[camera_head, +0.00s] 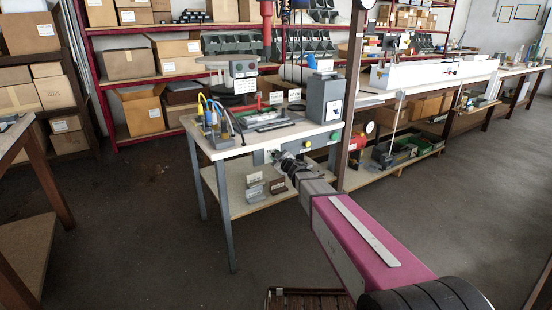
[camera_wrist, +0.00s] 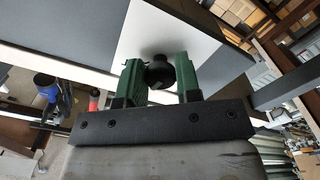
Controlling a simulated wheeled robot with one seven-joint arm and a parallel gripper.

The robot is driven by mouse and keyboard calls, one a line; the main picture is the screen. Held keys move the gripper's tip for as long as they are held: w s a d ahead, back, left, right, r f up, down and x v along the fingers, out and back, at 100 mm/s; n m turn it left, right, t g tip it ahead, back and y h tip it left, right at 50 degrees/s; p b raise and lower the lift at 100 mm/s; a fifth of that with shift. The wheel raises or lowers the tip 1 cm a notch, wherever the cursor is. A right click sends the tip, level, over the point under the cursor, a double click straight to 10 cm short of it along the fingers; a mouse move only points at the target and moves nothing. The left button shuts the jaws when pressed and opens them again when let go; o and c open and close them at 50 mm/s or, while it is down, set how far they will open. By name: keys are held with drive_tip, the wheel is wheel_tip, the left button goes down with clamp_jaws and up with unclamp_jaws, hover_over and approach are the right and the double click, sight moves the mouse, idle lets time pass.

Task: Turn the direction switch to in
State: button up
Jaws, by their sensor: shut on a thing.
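The direction switch (camera_wrist: 159,70) is a round black knob on a pale plate (camera_wrist: 185,32) on a grey panel, seen in the wrist view. My gripper (camera_wrist: 160,80) has green fingers on both sides of the knob and is shut on it. There the knob is hidden by my gripper. The switch's marks and setting cannot be read.
The work table (camera_head: 228,147) carries tools with coloured handles (camera_head: 213,112), a grey box (camera_head: 324,98) and a black tray (camera_head: 268,119). Small metal blocks (camera_head: 255,191) lie on its lower shelf. A brown post (camera_head: 350,100) stands just right of the panel. The floor at left is clear.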

drive_tip(key=n, duration=1)
drive_tip(key=shift+n, duration=0.4)
idle(0.4)
drive_tip(key=o, duration=0.9)
drive_tip(key=v, duration=1.1)
drive_tip(key=shift+w, duration=0.1)
